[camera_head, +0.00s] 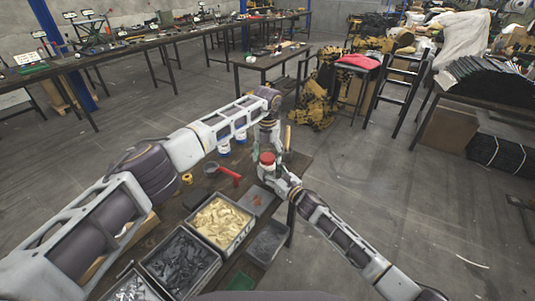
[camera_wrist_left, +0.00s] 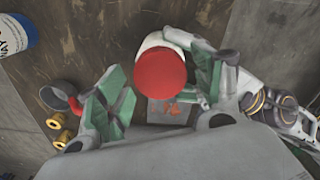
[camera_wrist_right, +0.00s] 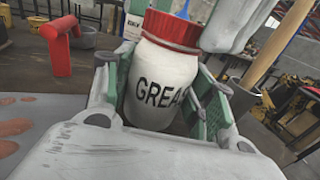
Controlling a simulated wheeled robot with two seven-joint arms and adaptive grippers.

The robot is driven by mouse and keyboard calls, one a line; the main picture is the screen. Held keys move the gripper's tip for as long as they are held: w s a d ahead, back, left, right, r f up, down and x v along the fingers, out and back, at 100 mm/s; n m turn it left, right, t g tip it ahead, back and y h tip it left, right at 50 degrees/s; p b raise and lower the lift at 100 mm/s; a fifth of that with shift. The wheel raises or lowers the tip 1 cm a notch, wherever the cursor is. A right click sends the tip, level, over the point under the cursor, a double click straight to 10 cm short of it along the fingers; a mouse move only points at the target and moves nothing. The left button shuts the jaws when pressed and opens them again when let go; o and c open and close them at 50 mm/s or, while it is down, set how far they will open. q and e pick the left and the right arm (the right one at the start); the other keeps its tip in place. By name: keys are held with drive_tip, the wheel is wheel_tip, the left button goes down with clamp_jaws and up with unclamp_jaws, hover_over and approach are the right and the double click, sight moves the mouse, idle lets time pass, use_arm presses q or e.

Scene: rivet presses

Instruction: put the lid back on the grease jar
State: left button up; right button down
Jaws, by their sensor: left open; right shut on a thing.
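The white grease jar (camera_wrist_right: 158,85), lettered "GREA...", is upright between the fingers of my right gripper (camera_wrist_right: 160,105), which is shut on it. The red lid (camera_wrist_right: 173,30) sits on top of the jar, looking level; I cannot tell whether it is screwed tight. In the head view the lid (camera_head: 267,158) is at the back right of the bench, below my left wrist. In the left wrist view the lid (camera_wrist_left: 161,70) lies between the spread fingers of my left gripper (camera_wrist_left: 163,82), which is open. The jar's white side (camera_wrist_left: 163,41) shows behind it.
On the bench stand a red tool (camera_head: 229,175), a grey cup (camera_head: 211,170), brass fittings (camera_wrist_left: 60,129) and white-and-blue containers (camera_head: 224,149). A bin of brass parts (camera_head: 248,229) and dark bins are nearer. Open floor (camera_head: 380,200) lies to the right.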

use_arm(q)
drive_tip(key=shift+c, duration=0.2)
drive_tip(key=c, duration=1)
drive_tip(key=shift+c, duration=0.2)
drive_tip(key=shift+m, duration=0.9)
drive_tip(key=o, duration=1.2)
drive_tip(key=shift+r, duration=0.2)
drive_tip(key=shift+r, duration=5.85)
